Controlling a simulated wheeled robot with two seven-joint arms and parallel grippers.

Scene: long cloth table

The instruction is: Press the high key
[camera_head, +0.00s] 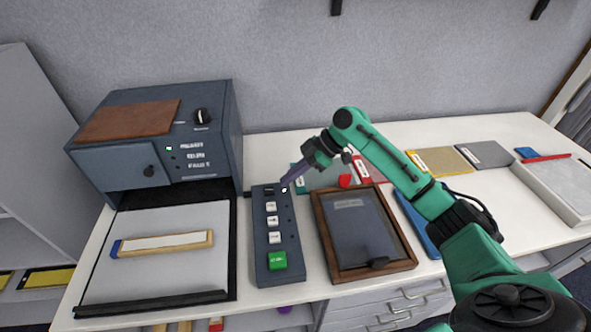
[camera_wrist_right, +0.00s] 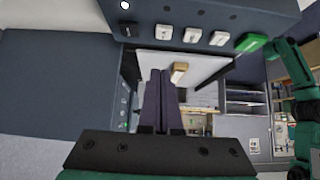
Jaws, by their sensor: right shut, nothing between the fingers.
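The grey key panel (camera_head: 260,236) lies on the table with a column of keys: a dark key (camera_head: 269,191) at the far end, white keys (camera_head: 272,221), and a green key (camera_head: 277,261) at the near end. The small labels are too blurred to tell which is the high key. My right gripper (camera_head: 285,184) is shut and empty, its tips by the panel's far right corner, near a small white light (camera_head: 284,190). In the right wrist view, its closed fingers (camera_wrist_right: 160,73) show below the row of white keys (camera_wrist_right: 192,34). Contact cannot be told. My left gripper is out of view.
A dark blue machine (camera_head: 160,135) stands at the back left, with a light tray (camera_head: 185,260) before it. A wood-framed dark board (camera_head: 365,230) lies right of the panel.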

